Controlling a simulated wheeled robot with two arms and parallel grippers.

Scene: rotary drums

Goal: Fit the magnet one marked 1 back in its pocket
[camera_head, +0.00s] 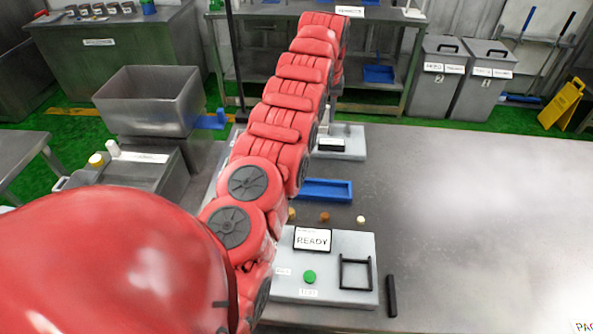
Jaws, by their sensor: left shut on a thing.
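My red left arm runs from the lower left up the middle to the back. Its thick links cover most of my left gripper, and its fingertips cannot be made out. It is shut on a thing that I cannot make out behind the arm. I cannot make out a magnet marked 1 or its pocket. A grey unit (353,271) on the table carries a READY sign (312,239), a green button (309,277) and a black square frame (355,273). My right gripper is not in view.
A blue tray (325,190) and small tan, brown and cream pieces (325,216) lie beyond the unit. A black bar (392,296) lies to its right. Another grey unit (349,153) stands farther back, partly behind the arm. The table's right side (480,220) is mostly bare.

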